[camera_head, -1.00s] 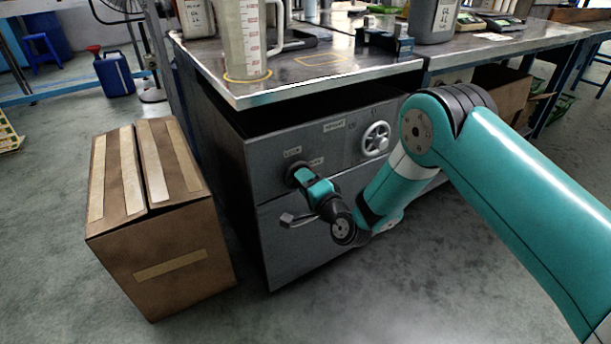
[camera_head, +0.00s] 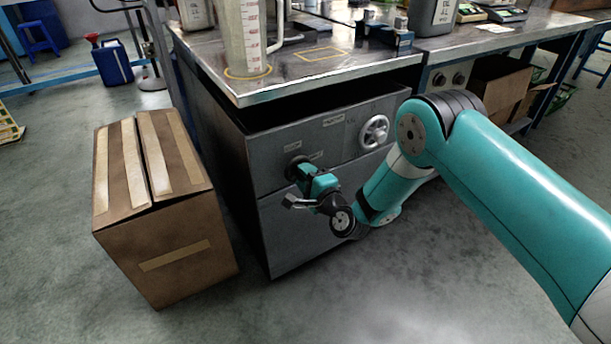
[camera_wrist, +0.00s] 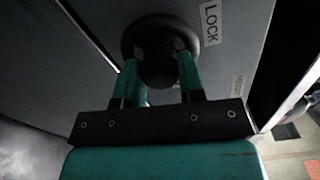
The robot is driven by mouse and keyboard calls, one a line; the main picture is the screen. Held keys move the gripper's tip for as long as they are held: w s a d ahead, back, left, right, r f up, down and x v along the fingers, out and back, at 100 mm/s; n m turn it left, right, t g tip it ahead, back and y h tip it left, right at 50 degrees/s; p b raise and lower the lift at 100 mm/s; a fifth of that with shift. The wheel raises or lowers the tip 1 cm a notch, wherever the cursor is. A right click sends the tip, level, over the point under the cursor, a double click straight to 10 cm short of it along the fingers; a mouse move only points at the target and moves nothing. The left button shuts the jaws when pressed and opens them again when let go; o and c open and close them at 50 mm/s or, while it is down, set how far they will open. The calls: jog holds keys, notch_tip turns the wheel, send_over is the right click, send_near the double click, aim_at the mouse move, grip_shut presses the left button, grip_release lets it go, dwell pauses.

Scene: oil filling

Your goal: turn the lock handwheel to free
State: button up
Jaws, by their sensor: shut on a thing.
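The lock handwheel is a dark round wheel (camera_wrist: 160,32) on the grey cabinet front, beside a LOCK label (camera_wrist: 210,22) in the wrist view. In the head view the handwheel (camera_head: 293,167) shows at the upper left of the cabinet front, partly hidden by my gripper. My gripper (camera_wrist: 160,70) is shut on the handwheel, its two teal fingers on either side of the dark hub. In the head view my gripper (camera_head: 308,179) reaches the wheel from the front right. The exact turn of the wheel cannot be told.
A silver handwheel (camera_head: 374,132) is on the cabinet front to the right. A cardboard box (camera_head: 180,250) stands on the floor to the left of the cabinet. The metal tabletop (camera_head: 300,75) overhangs above, with a measuring jug (camera_head: 240,40) on it.

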jog(key=o, duration=0.9)
jog(key=b+v, duration=1.7)
jog(key=b, duration=0.9)
jog(key=shift+s+d+b, duration=0.1)
jog(key=shift+s+b, duration=0.05)
jog(key=shift+b, duration=0.2)
